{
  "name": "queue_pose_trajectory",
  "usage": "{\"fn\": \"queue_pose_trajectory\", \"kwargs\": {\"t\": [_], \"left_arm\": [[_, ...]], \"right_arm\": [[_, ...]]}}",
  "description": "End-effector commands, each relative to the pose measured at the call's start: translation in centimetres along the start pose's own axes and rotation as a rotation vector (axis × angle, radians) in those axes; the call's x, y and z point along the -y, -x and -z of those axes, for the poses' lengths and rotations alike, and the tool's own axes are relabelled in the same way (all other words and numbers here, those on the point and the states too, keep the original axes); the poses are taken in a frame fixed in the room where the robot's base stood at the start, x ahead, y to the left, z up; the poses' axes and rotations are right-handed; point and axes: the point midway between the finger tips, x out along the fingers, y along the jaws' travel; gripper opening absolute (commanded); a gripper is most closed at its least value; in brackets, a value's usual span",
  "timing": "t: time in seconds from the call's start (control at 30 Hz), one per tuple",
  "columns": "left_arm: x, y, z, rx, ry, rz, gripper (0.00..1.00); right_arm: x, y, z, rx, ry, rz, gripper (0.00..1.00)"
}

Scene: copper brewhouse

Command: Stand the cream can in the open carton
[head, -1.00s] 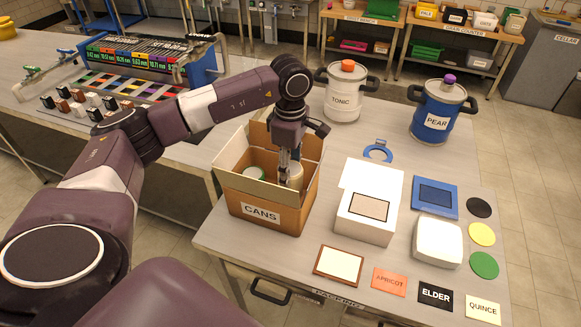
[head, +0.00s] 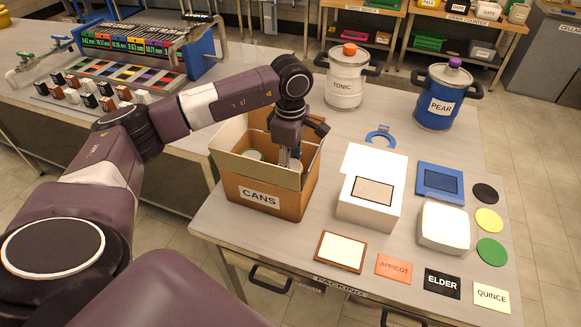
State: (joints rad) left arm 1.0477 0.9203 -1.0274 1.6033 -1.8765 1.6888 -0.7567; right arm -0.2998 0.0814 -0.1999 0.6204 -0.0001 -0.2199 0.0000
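The open carton (head: 258,198), a brown box labelled CANS with its flaps up, stands at the left of the packing table. My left gripper (head: 289,163) reaches down into its right half from above. The cream can (head: 296,164) shows only as a small pale patch at the fingers, which appear shut on it; the front wall hides its lower part. Whether the can touches the carton floor is hidden. My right gripper is out of view.
Right of the carton is a white box (head: 368,208) with its lid up. A white lidded tub (head: 444,227), a blue framed pad (head: 440,183), coloured discs and label cards lie further right. The TONIC keg (head: 344,88) and PEAR keg (head: 436,105) stand behind.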

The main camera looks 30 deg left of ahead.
Motion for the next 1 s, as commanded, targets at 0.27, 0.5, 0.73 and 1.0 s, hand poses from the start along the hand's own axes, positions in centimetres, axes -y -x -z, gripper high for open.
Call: {"fn": "queue_pose_trajectory", "kwargs": {"t": [0.27, 0.5, 0.73, 1.0], "left_arm": [[0.0, -0.2, 0.0, 0.001, 0.0, -0.001, 0.12], [0.0, -0.3, 0.0, 0.001, 0.0, -0.001, 0.61], [0.0, -0.3, 0.0, 0.0, 0.0, 0.0, 0.66], [0.0, 1.4, 0.0, 0.001, 0.0, 0.0, 0.66]], "right_arm": [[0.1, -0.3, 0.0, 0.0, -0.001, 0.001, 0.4], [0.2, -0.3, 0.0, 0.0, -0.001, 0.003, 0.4], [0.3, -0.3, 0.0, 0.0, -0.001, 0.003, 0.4], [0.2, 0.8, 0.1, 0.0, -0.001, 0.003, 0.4]]}}
